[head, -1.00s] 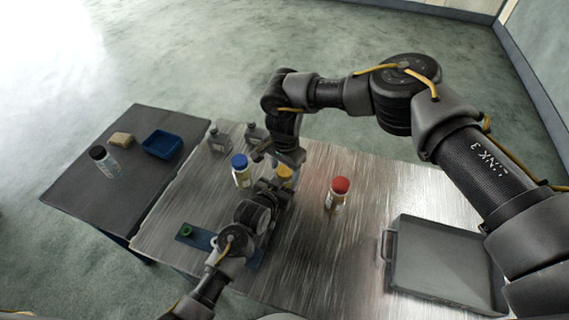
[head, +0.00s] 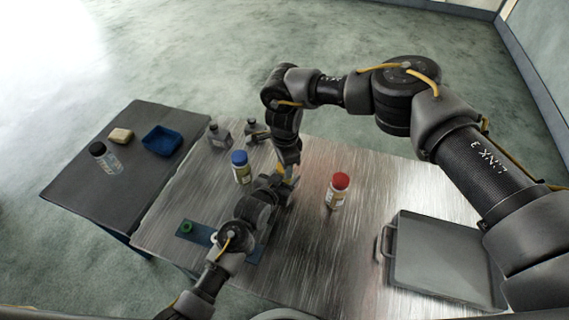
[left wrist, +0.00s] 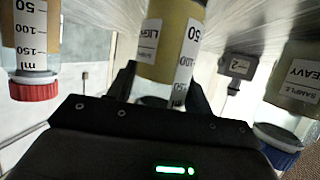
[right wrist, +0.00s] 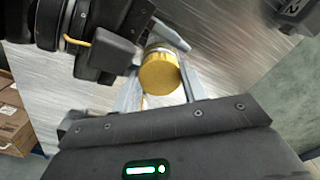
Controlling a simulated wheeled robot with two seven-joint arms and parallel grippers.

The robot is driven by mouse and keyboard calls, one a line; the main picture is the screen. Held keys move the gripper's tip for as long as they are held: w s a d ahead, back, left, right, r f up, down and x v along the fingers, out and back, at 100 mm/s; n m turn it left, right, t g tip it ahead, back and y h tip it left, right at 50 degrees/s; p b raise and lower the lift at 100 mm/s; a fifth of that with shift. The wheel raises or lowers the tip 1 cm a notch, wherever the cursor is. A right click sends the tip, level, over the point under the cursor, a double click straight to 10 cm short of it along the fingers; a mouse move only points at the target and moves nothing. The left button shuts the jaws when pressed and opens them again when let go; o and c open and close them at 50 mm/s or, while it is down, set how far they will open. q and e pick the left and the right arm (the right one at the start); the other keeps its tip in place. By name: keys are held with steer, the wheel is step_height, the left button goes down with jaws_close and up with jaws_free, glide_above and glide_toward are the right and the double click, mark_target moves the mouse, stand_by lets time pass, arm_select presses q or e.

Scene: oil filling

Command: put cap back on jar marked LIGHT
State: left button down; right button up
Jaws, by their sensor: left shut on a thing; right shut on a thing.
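The jar marked LIGHT (left wrist: 170,40) holds yellowish oil and shows in the left wrist view between the fingers of my left gripper (left wrist: 160,95), which is shut on it. In the head view my left gripper (head: 284,187) largely hides the jar. My right gripper (right wrist: 160,92) is shut on the yellow cap (right wrist: 159,74). The cap lies in line with the jar's mouth in the right wrist view, with a clear rim just behind it. I cannot tell whether it is seated. In the head view my right gripper (head: 287,165) is directly above the left one.
A blue-capped jar (head: 241,168) marked HEAVY stands left of the grippers, and a red-capped jar (head: 337,192) stands right. A grey tray (head: 440,262) lies right.

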steer(key=shift+m, duration=0.4)
steer(key=o, duration=1.1)
steer(key=shift+r, duration=0.1)
steer(key=shift+r, duration=2.2)
steer(key=shift+c, duration=0.2)
